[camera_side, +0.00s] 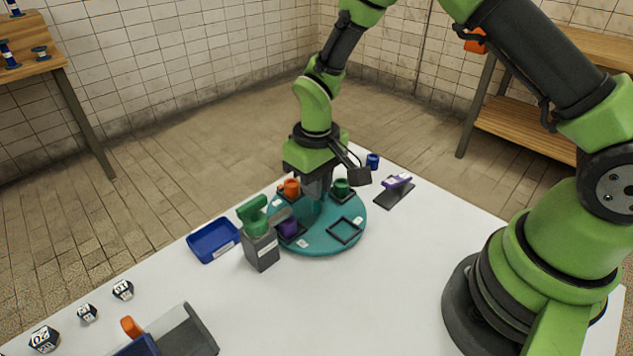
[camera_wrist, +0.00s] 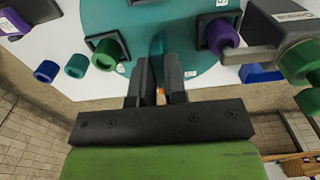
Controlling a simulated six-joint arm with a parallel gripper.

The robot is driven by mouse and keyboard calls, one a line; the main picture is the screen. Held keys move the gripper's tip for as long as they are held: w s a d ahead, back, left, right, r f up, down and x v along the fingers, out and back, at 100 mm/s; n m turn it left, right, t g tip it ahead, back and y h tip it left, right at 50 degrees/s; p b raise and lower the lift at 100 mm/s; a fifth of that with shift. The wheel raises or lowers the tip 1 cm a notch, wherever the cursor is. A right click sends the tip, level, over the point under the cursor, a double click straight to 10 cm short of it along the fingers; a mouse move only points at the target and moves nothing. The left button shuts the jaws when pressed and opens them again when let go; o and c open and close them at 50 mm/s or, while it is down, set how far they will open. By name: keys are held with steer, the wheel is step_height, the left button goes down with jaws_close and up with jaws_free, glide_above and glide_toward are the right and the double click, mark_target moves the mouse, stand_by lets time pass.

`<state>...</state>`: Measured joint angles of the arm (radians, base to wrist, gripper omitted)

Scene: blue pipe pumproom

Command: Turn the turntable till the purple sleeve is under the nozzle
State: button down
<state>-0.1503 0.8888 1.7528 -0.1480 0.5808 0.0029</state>
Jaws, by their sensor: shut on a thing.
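The teal turntable (camera_side: 322,243) carries a purple sleeve (camera_side: 288,228), an orange sleeve (camera_side: 291,187) and a green sleeve (camera_side: 341,187) in square dark holders; a front-right holder (camera_side: 346,231) is empty. The purple sleeve is close to the grey nozzle (camera_side: 281,216) of the dispenser (camera_side: 262,249). In the wrist view the purple sleeve (camera_wrist: 222,36) shows just beyond the nozzle arm (camera_wrist: 250,55); I cannot tell whether it is centred under the tip. My gripper (camera_side: 317,196) points down, shut on the turntable's upright teal handle (camera_wrist: 157,46). The fingers partly hide the handle and the orange sleeve.
A blue tray (camera_side: 213,241) lies left of the dispenser. A loose blue sleeve (camera_side: 373,161) and a dark plate (camera_side: 394,194) with a purple piece are behind and right. Several dice (camera_side: 88,313) and a grey box (camera_side: 186,333) lie front left.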

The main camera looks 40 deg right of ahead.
steer(key=shift+w, duration=0.1)
steer(key=c, duration=1.2)
jaws_free()
steer(key=shift+o, duration=0.2)
step_height(320, 180, up, 9)
steer(key=shift+r, duration=0.45)
steer(key=s+d+r+m+t+y, duration=0.1)
steer(key=s+r+t, duration=0.1)
steer(key=s+r, duration=0.3)
steer(key=s+d+r+m+t, duration=0.1)
steer(key=s+r, duration=0.2)
steer(key=r, duration=0.4)
steer(key=s+r+m+t+y, duration=0.1)
steer(key=s+r+m+t, duration=0.1)
steer(key=s, duration=0.9)
steer(key=shift+d+r+t, duration=0.15)
steer(key=shift+r+t, duration=0.35)
steer(key=shift+t, duration=0.6)
